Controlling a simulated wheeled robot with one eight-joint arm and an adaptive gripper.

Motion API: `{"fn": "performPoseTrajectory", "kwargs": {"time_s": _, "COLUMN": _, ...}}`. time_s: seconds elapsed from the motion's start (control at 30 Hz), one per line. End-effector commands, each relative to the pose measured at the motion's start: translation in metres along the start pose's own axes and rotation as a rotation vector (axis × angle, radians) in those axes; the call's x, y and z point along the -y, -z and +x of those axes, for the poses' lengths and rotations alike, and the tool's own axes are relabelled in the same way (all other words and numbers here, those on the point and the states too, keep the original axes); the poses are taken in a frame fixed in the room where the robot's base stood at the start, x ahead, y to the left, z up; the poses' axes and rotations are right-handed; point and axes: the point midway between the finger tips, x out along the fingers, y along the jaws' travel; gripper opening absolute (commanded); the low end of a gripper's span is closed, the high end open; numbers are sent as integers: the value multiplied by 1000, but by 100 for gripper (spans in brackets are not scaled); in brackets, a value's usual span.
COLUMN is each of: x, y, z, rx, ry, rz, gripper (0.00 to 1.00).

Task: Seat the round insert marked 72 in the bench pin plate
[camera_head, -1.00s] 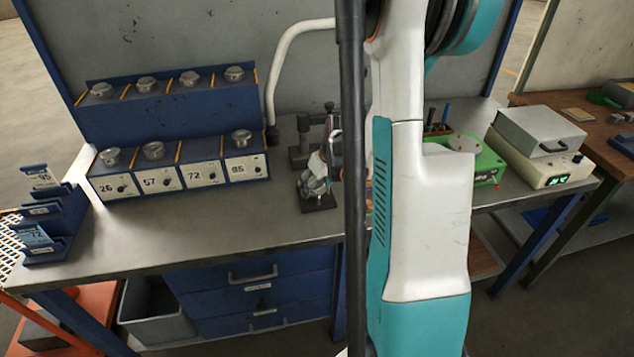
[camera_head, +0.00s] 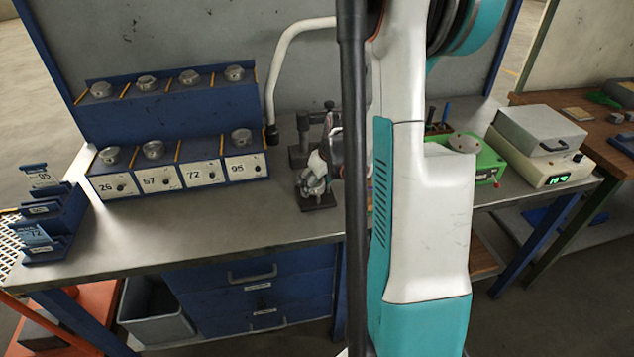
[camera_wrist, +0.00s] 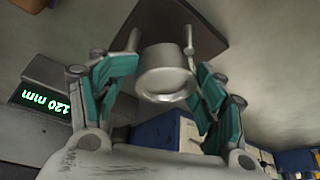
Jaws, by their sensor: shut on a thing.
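My gripper (camera_wrist: 160,85) has teal fingers, shut on a round metal insert (camera_wrist: 165,78) with a pale rim and a hollow face. No number is readable on it. Behind the insert in the wrist view is the dark pin plate (camera_wrist: 205,38), with two upright pins, one on each side of the insert. I cannot tell whether the insert touches the plate. In the head view my gripper (camera_head: 315,181) is low over the dark plate (camera_head: 320,204) on the bench, partly hidden by my arm. The rack bay marked 72 (camera_head: 198,174) shows no insert on top.
A blue rack (camera_head: 165,125) with several round inserts stands at the back left. A card holder (camera_head: 58,225) is at the left end. A dark stand (camera_head: 303,150) is close behind the plate. A green fixture (camera_head: 485,157) and a grey-lidded box (camera_head: 538,132) are right. The front-left bench is clear.

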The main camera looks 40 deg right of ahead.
Motion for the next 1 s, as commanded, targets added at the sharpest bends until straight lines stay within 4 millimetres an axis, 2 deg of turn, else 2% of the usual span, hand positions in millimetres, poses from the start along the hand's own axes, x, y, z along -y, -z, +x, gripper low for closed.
{"fn": "performPoseTrajectory", "kwargs": {"time_s": 0.03, "x": 2, "y": -5, "z": 4, "rx": 11, "ry": 2, "rz": -2, "gripper": 0}}
{"fn": "performPoseTrajectory", "kwargs": {"time_s": 0.5, "x": 2, "y": -4, "z": 4, "rx": 11, "ry": 2, "rz": -2, "gripper": 0}}
{"fn": "performPoseTrajectory", "kwargs": {"time_s": 1.0, "x": 2, "y": 3, "z": -8, "rx": 6, "ry": 4, "rz": -2, "gripper": 0}}
